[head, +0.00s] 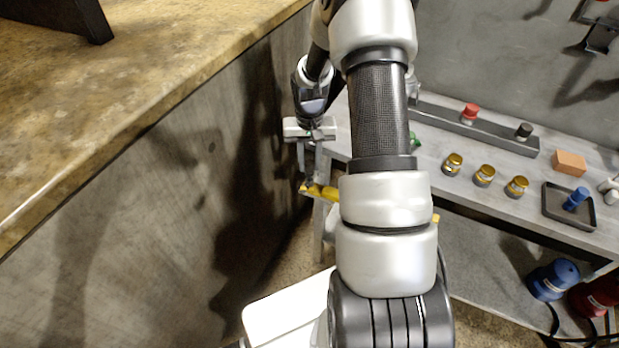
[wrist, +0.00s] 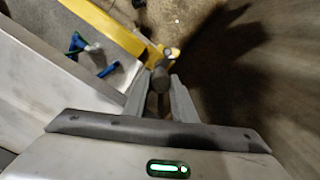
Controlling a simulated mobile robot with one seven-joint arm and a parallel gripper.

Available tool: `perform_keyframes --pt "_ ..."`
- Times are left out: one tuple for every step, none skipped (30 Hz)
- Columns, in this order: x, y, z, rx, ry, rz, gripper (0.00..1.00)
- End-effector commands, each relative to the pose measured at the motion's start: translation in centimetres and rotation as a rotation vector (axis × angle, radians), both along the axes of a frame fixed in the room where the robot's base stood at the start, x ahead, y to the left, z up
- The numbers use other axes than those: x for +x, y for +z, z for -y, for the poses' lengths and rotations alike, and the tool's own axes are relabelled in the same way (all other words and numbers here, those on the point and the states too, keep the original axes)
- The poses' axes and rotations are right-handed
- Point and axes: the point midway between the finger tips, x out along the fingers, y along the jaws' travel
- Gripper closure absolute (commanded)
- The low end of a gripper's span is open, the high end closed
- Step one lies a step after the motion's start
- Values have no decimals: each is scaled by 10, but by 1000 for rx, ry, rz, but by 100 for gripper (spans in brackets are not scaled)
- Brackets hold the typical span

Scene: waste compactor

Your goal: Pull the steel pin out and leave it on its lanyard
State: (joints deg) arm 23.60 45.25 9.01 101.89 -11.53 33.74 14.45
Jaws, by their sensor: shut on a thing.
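In the wrist view my gripper (wrist: 158,98) is shut on a small grey metal piece, which looks like the steel pin (wrist: 159,80). It is between the fingertips, close to the end of a yellow bar (wrist: 112,27). Whether the pin is still seated in the bar cannot be told. In the head view my gripper (head: 309,172) points down at the left end of the yellow bar (head: 325,192); my arm covers the bar's middle. The pin is too small to tell there, and I cannot make out a lanyard in either view.
A tall dark panel with a worn yellow-brown top (head: 130,85) stands close left of my gripper. At the right, a grey bench (head: 440,185) holds yellow-capped jars (head: 484,175), an orange block (head: 569,162) and a dark tray (head: 553,208). A blue object (head: 552,280) stands below.

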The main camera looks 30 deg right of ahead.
Motion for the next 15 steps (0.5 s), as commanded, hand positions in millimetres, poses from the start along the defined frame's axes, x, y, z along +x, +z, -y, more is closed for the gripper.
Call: perform_keyframes --pt "0 4 0 0 0 0 99" --pt "0 5 0 0 0 0 99" --pt "0 7 0 0 1 0 99" --pt "0 8 0 0 1 0 99" --pt "0 9 0 0 1 0 99" --pt "0 11 0 0 1 0 99" --pt "0 12 0 0 1 0 99" --pt "0 13 0 0 1 0 99" --pt "0 15 0 -1 1 0 99" --pt "0 16 0 -1 1 0 99" --pt "0 17 0 -1 1 0 99" --pt "0 19 0 -1 1 0 99" --pt "0 20 0 -1 1 0 99" --pt "0 21 0 -1 1 0 99" --pt "0 23 0 -1 1 0 99"
